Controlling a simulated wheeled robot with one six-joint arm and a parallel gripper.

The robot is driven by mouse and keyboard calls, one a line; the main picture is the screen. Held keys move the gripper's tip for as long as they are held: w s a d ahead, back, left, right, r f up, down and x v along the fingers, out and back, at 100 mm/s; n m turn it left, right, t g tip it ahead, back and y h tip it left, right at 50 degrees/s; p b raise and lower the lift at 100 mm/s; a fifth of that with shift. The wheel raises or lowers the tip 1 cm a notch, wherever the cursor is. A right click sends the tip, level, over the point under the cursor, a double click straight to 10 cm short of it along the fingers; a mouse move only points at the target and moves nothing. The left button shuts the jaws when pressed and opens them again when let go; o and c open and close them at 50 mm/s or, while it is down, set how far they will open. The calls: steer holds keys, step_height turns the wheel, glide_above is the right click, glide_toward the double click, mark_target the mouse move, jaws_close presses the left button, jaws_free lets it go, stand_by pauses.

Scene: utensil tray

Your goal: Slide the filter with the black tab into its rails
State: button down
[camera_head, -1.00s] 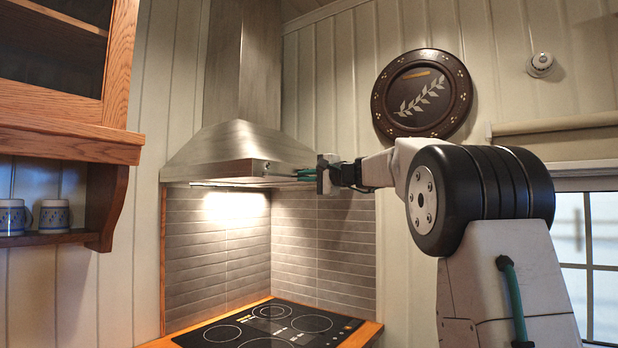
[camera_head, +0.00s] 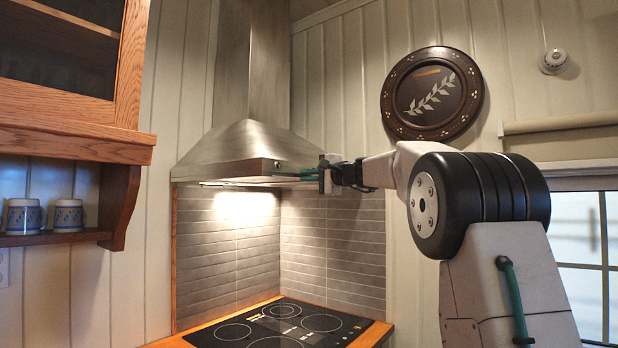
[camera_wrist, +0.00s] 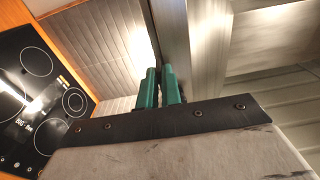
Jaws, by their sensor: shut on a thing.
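The steel range hood (camera_head: 243,153) hangs over the cooktop, and its lower rim shows in the wrist view (camera_wrist: 174,35). My gripper (camera_head: 285,174) reaches in from the right, its green fingers at the hood's lower front rim. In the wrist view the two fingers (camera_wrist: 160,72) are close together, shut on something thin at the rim. I take it to be the filter by its tab, but the fingers hide the tab and no black tab can be made out. The rails inside the hood cannot be seen, so how the filter sits in them cannot be told.
The black cooktop (camera_head: 285,325) lies below the hood, with the tiled wall (camera_head: 225,250) behind. A wooden cabinet (camera_head: 75,140) with cups (camera_head: 68,215) on its lower shelf is at left. A round dark plate (camera_head: 432,93) hangs on the wall at right.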

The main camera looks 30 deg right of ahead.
steer(key=c, duration=1.5)
jaws_free()
steer(key=v, duration=0.7)
steer(key=shift+s+d+r, duration=0.1)
steer(key=shift+s, duration=0.3)
step_height(320, 180, down, 11)
steer(key=s+a+n+g, duration=0.1)
steer(key=s+a+g, duration=0.1)
steer(key=g, duration=0.2)
steer(key=s+a+f+n+g, duration=0.4)
steer(key=s+a+f+g, duration=0.2)
steer(key=s+a+f, duration=0.5)
steer(key=s+a+f+n+g+h, duration=0.2)
steer(key=s+f, duration=0.4)
steer(key=s, duration=0.4)
steer(key=s+a+f+n+g+h, duration=0.2)
steer(key=s+a+f+n, duration=0.2)
steer(key=s, duration=0.6)
steer(key=s+a+f+n+g+h, duration=0.1)
steer(key=s+a+f+n+h, duration=0.1)
steer(key=s+a+f, duration=0.3)
steer(key=shift+s+f+n+g, duration=0.15)
steer(key=shift+s+f, duration=0.35)
steer(key=shift+s, duration=0.45)
steer(key=shift+s+f+n+g, duration=0.1)
steer(key=shift+s+f+n, duration=0.1)
steer(key=shift+s+f, duration=0.55)
steer(key=shift+s+f+n+g, duration=0.15)
steer(key=shift+s+f, duration=0.1)
steer(key=shift+s, duration=0.9)
